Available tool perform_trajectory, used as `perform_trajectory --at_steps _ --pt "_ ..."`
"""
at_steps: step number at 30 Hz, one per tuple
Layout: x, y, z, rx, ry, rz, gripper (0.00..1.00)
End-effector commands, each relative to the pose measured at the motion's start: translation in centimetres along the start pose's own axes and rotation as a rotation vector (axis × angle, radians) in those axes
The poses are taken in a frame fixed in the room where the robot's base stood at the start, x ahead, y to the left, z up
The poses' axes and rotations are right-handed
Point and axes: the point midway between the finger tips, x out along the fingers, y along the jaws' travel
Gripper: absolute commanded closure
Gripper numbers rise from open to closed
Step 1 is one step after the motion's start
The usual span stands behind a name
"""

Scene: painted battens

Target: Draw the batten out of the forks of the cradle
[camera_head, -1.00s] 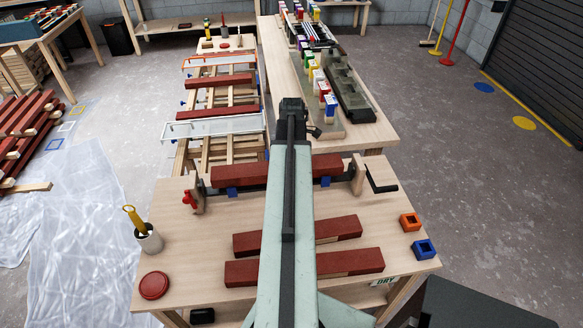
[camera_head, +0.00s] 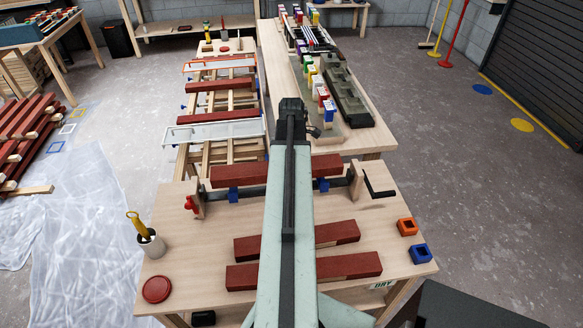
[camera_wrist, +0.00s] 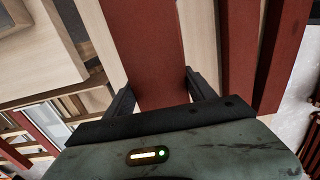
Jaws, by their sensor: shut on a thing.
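A dark red batten (camera_head: 238,174) lies across the cradle (camera_head: 195,199) on the bench, its middle hidden behind my arm in the head view. Below it show the cradle's blue forks, one on the left (camera_head: 233,197) and one on the right (camera_head: 323,185). The batten's underside sits high on the forks; I cannot tell whether it is fully clear of them. In the wrist view my gripper (camera_wrist: 158,92) is shut on the red batten (camera_wrist: 148,45), with a dark finger along each side. My fingers are hidden in the head view.
Two more red battens (camera_head: 258,277) (camera_head: 340,232) lie on the near bench. A cup (camera_head: 150,243) with a yellow-handled tool and a red lid (camera_head: 157,289) are at left. A rack with red battens (camera_head: 219,118) stands beyond.

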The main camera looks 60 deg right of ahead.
Motion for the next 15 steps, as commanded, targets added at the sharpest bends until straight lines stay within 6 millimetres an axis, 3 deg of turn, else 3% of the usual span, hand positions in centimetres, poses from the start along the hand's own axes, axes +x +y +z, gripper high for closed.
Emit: perform_trajectory --at_steps 8,15 --pt "-0.4 0.0 0.0 0.000 0.001 0.000 0.77" --pt "-2.5 0.0 -0.1 -0.001 0.001 0.000 0.77"
